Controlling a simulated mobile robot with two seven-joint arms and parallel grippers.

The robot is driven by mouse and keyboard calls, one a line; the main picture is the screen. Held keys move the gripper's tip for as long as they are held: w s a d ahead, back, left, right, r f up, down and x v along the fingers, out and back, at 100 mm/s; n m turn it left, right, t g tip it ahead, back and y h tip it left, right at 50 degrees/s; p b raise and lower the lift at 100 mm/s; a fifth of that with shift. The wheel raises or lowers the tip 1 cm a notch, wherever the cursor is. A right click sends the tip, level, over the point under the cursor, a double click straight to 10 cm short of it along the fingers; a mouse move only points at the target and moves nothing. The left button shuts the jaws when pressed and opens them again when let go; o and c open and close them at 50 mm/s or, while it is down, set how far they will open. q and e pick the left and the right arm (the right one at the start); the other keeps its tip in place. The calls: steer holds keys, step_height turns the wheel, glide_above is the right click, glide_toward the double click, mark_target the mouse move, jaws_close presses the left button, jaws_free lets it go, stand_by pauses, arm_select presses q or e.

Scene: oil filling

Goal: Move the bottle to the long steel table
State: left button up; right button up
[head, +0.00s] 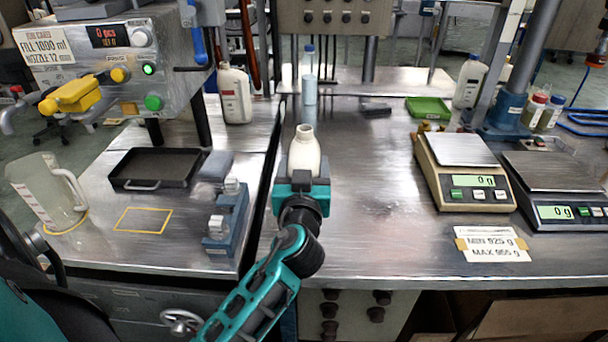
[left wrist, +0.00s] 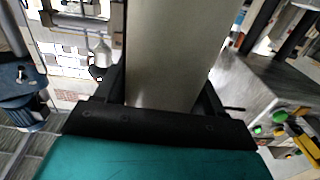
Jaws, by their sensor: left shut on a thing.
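A cream-white bottle (head: 304,152) with an open neck stands upright in my left gripper (head: 302,183), near the front edge of the long steel table (head: 370,235). The gripper is shut on it. Its lower part is hidden behind the gripper, so I cannot tell whether it touches the tabletop. In the left wrist view the bottle's pale side (left wrist: 170,60) fills the middle between the dark fingers. My right gripper is not in view.
Two scales (head: 462,165) (head: 560,180) and a label card (head: 492,243) occupy the table's right side. A green tray (head: 428,108) lies behind. On the left bench are a filling machine (head: 115,60), a black tray (head: 155,168) and a jug (head: 45,190). The table's middle is clear.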

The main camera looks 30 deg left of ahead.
arm_select(q)
steer(key=shift+f, duration=0.55)
steer(key=shift+f+b, duration=0.15)
steer(key=shift+b, duration=0.15)
steer(key=o, duration=1.3)
